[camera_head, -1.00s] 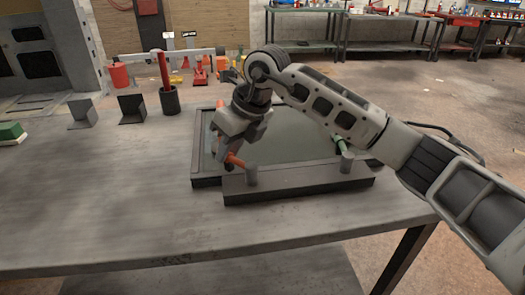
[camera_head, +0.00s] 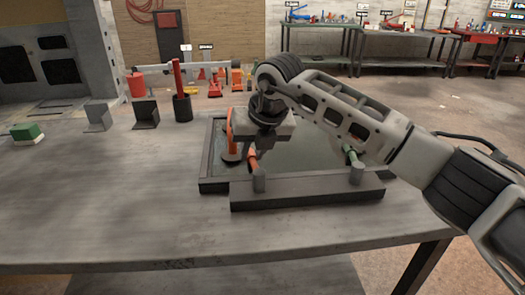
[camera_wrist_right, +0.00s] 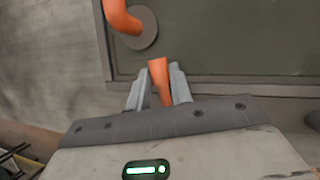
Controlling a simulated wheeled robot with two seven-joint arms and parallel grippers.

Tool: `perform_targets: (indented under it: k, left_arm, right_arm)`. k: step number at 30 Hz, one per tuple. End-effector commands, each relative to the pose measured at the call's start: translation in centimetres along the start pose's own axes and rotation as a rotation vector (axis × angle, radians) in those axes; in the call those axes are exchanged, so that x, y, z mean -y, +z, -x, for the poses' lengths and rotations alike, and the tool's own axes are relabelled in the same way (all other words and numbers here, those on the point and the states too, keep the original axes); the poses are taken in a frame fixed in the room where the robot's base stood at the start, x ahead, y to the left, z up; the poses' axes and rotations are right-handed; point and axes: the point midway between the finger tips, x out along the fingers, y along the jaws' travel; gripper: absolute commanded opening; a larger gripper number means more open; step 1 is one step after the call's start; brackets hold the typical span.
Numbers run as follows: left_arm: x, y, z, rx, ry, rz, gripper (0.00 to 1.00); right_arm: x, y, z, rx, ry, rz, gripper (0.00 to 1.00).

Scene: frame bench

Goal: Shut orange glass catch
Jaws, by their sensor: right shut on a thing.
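The orange catch (camera_head: 252,161) is a short orange lever on a grey post at the left of the frame's near bar. It points away from me, towards the glass pane (camera_head: 310,158) in the dark frame (camera_head: 214,186). My right gripper (camera_wrist_right: 158,88) is shut on the orange catch (camera_wrist_right: 159,74), with one finger on each side of it. In the head view the gripper hangs over the pane's near left part and partly hides the catch's tip. The green catch (camera_head: 349,153) on the right post leans over the pane. My left gripper is out of view.
An orange curved handle on a grey disc (camera_head: 231,159) stands on the pane close left of my gripper. Dark stands (camera_head: 146,113), a cup with a red rod (camera_head: 182,108) and a green-topped block (camera_head: 26,131) stand at the left. The front left of the bench is clear.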

Motion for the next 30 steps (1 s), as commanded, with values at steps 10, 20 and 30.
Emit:
perform_targets:
  k: [10, 20, 30]
  left_arm:
    - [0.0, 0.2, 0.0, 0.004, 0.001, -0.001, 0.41]
    - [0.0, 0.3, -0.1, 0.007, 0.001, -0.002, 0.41]
    - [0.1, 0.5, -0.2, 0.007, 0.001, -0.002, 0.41]
  right_arm:
    - [0.1, 0.2, 0.1, 0.006, -0.002, -0.016, 0.0]
    - [0.1, 0.1, 0.0, 0.003, -0.001, -0.012, 0.43]
    - [0.1, 0.1, 2.8, 0.007, -0.002, -0.009, 0.43]
